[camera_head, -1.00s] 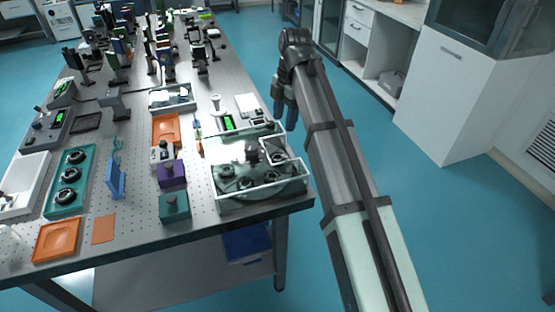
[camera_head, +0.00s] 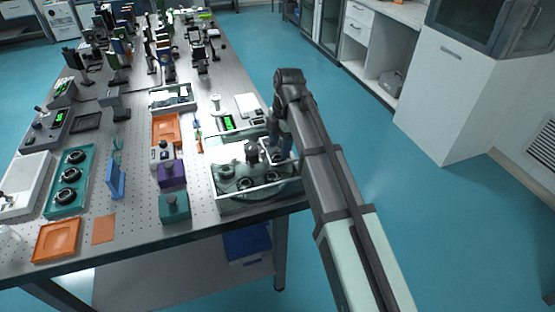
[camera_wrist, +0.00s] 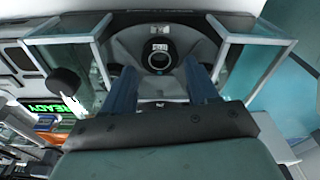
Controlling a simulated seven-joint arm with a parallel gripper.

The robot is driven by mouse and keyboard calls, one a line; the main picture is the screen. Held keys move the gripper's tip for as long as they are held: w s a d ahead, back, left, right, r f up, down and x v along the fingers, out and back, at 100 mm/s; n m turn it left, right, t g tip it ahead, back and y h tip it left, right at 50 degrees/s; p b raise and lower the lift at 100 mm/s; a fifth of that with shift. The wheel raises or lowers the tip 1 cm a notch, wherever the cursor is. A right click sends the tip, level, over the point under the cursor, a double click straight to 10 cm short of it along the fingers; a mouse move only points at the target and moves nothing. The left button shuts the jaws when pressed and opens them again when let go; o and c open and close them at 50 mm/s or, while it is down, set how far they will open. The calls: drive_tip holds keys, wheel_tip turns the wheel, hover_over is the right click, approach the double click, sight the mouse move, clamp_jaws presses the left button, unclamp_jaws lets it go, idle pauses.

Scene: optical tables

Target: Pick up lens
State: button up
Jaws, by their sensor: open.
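A black ring-shaped lens (camera_wrist: 160,62) sits in a clear-walled tray (camera_wrist: 258,40) in the wrist view, with a small white label beside it. My gripper (camera_wrist: 159,72) is open, its two blue fingers on either side of the lens in the picture. I cannot tell how far above the lens they are. In the head view my gripper (camera_head: 280,148) is over the right part of the tray (camera_head: 258,193). Other black rings (camera_head: 245,184) show at the tray's front. The lens between the fingers is hidden behind my arm there.
A grey knobbed post (camera_head: 251,153) rises inside the tray. A device with a green READY display (camera_wrist: 62,108) stands close by. Teal (camera_head: 174,207) and purple (camera_head: 171,174) boxes stand left of the tray. The table's right edge is close; open floor lies beyond it.

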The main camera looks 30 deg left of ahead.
sight(278, 157)
drive_tip(key=shift+s+a+f, duration=0.1)
drive_tip(key=shift+s+f, duration=0.05)
drive_tip(key=shift+f, duration=0.75)
drive_tip(key=shift+s+a+f, duration=0.1)
drive_tip(key=shift+f, duration=0.8)
drive_tip(key=shift+c, duration=0.3)
drive_tip(key=c, duration=0.6)
